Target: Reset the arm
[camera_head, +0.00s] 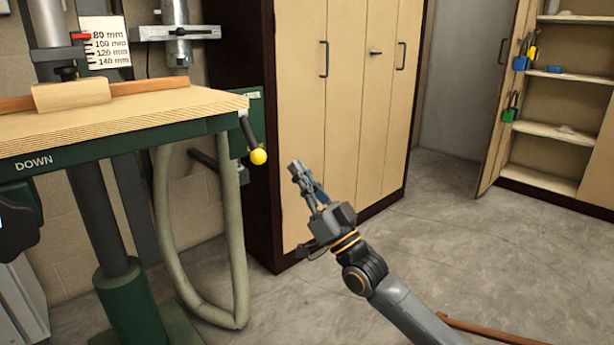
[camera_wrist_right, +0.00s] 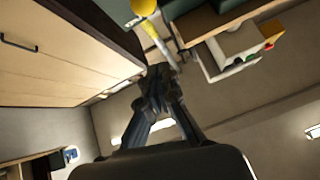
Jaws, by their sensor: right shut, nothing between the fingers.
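My right arm (camera_head: 395,300) reaches in from the lower right of the head view. Its gripper (camera_head: 299,172) is shut and empty. It points up and to the left, in free air in front of the tall wooden cabinet. In the right wrist view the gripper (camera_wrist_right: 157,82) also shows with its fingertips together and nothing between them. No left gripper can be made out; a dark rounded part at the left edge of the head view is too cut off to tell.
A green machine (camera_head: 120,142) with a wooden top stands at the left, its yellow-knobbed lever (camera_head: 258,156) sticking out towards my right gripper. A grey hose (camera_head: 236,240) hangs below. The cabinet (camera_head: 345,110) is closed. Open shelves (camera_head: 555,110) stand at the right. Floor (camera_head: 490,250) is mostly clear.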

